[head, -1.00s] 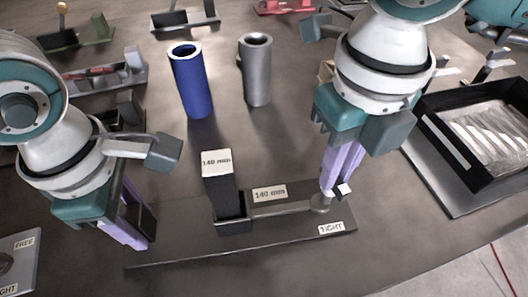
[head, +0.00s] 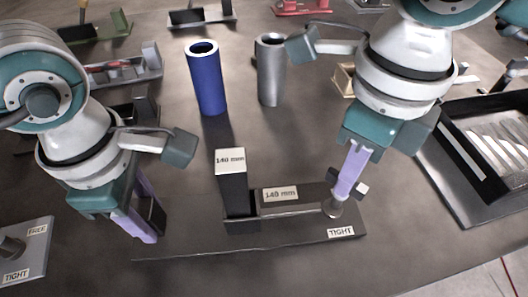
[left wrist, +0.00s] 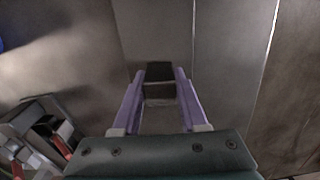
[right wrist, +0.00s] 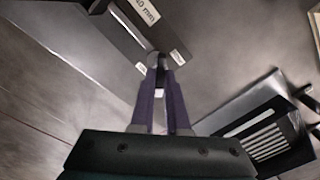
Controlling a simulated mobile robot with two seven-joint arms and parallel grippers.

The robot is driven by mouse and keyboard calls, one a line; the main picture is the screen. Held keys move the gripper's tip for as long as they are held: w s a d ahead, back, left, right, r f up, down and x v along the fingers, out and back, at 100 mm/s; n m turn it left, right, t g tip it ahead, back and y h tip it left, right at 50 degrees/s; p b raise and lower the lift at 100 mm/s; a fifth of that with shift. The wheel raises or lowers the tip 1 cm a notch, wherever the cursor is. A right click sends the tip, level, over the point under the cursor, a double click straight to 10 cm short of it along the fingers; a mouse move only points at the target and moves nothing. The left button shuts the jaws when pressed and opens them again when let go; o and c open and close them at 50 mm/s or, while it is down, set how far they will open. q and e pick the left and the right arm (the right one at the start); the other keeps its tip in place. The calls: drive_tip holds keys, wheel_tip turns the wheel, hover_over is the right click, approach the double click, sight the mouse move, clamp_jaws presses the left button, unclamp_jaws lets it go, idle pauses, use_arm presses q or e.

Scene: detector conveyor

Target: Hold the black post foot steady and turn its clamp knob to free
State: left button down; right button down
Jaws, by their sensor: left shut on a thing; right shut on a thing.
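The black post foot has a low dark base plate (head: 290,228) with an upright black post (head: 234,195) marked 140 mm and a 140 mm label behind a grey rod. The clamp knob (head: 333,209) is at the rod's right end, near the TIGHT label (head: 341,232). My right gripper (head: 343,192) is shut on the knob's small handle, pointing down; the fingers partly hide it.
A blue tube (head: 207,80) and a grey tube (head: 270,72) stand behind the plate. A black tray (head: 455,150) lies at right. A grey plate (head: 22,255) with FREE and TIGHT labels sits at lower left. Small fixtures line the back left.

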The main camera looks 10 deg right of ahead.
idle(0.3)
drive_tip(key=c, duration=0.9)
unclamp_jaws()
wheel_tip(320, 180, up, 12)
